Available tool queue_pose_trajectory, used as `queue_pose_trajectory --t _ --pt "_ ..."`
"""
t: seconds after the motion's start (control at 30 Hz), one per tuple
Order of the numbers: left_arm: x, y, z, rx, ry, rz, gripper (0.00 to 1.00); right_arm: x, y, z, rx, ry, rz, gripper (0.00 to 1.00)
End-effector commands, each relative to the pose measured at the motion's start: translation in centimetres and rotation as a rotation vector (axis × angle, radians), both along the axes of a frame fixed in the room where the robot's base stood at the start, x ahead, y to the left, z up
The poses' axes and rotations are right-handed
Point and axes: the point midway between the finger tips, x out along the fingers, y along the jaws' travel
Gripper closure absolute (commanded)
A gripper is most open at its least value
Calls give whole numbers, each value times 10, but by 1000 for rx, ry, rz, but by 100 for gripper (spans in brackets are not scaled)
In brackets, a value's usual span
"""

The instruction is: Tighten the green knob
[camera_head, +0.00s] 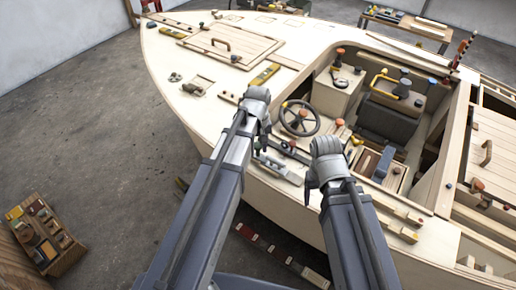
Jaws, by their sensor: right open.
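I cannot pick out a green knob with certainty; several small knobs of mixed colours sit on the plywood hull (215,112), too small to tell apart. My left arm reaches up over the hull's near side, and its gripper (268,160) points down near the side deck, left of the steering wheel (299,118). Its fingers are too small and partly hidden to judge. My right gripper (310,188) is open and hangs by the hull's near edge, below the steering wheel. I see nothing held in it.
The cockpit holds a dark seat (386,117) and a pale console (337,92). A hatch with a handle (220,44) lies on the foredeck. A wooden crate of parts (45,235) stands on the floor at left. The left floor is mostly clear.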

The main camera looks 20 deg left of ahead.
Motion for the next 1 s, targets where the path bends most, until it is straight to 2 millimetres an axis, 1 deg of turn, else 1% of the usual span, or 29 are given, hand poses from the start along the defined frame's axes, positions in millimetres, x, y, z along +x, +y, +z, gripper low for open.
queue_pose_trajectory --t 0.03,0.3,0.37,0.73,0.87,1.0 --pt "0 0 0 0 0 0 64 0 0 0 0 0 0 29" --pt "0 0 0 0 0 0 94 0 0 0 0 0 0 29" --pt "0 0 0 0 0 0 100 0 0 0 0 0 0 29" --pt "0 0 0 0 0 -35 100 0 0 0 0 0 0 29" --pt "0 0 0 0 0 -100 100 0 0 0 0 0 0 29" --pt "0 0 0 0 0 -203 100 0 0 0 0 0 0 29"
